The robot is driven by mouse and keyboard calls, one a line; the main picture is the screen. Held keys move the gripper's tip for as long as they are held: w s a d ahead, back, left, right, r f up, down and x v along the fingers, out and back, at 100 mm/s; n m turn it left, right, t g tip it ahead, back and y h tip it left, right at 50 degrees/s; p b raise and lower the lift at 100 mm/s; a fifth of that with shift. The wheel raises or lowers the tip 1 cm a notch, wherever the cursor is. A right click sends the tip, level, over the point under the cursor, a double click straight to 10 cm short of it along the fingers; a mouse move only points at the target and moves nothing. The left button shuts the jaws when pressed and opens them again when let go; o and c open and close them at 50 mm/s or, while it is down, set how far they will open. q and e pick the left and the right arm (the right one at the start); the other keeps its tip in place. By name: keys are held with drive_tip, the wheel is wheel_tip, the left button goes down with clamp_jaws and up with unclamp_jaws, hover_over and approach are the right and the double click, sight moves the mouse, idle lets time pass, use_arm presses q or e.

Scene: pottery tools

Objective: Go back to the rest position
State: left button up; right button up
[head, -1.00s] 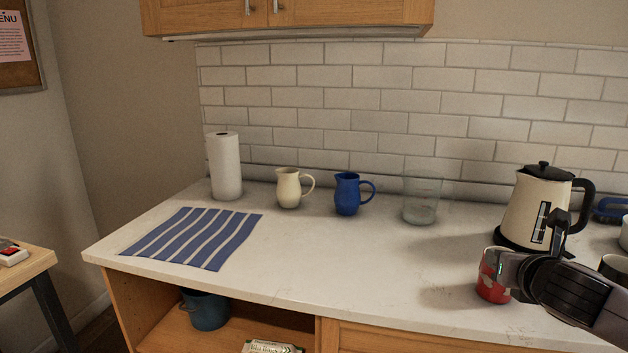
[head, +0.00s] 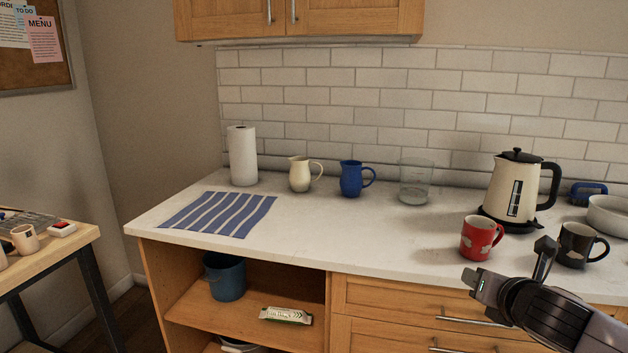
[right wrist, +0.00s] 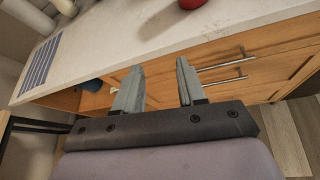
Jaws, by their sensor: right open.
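My right gripper (head: 508,268) is open and empty in front of the counter's front edge, below the red mug. In the right wrist view its two fingers (right wrist: 158,85) stand apart with nothing between them, and drawer fronts show behind. The red mug (head: 477,239) stands upright on the white counter (head: 330,228), apart from the gripper. It also shows at the top of the right wrist view (right wrist: 191,3). My left gripper is not in view.
A black mug (head: 574,246), a cream kettle (head: 513,190), a glass beaker (head: 415,183), a blue jug (head: 351,179), a cream jug (head: 300,175) and a paper towel roll (head: 243,157) stand on the counter. A striped cloth (head: 221,214) lies left. A wooden table (head: 50,255) stands far left.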

drive_tip(key=s+a+f+m+g+y, duration=0.1)
drive_tip(key=s+a+f+m+y, duration=0.2)
drive_tip(key=s+a+f+m, duration=0.4)
drive_tip(key=s+a+f+m+g+y, duration=0.1)
drive_tip(key=s+a+f+m+y, duration=0.1)
drive_tip(key=a+f+m, duration=0.55)
drive_tip(key=s+d+f+m+h, duration=0.1)
drive_tip(key=s+d+f+m, duration=0.1)
drive_tip(key=s+f+m, duration=0.5)
drive_tip(key=s+d+f+m, duration=0.2)
drive_tip(key=s+f+m, duration=0.5)
drive_tip(key=s, duration=0.4)
drive_tip(key=shift+s+d+f+m+h, duration=0.2)
drive_tip(key=shift+s+f+m+h, duration=0.1)
drive_tip(key=shift+m+h, duration=0.15)
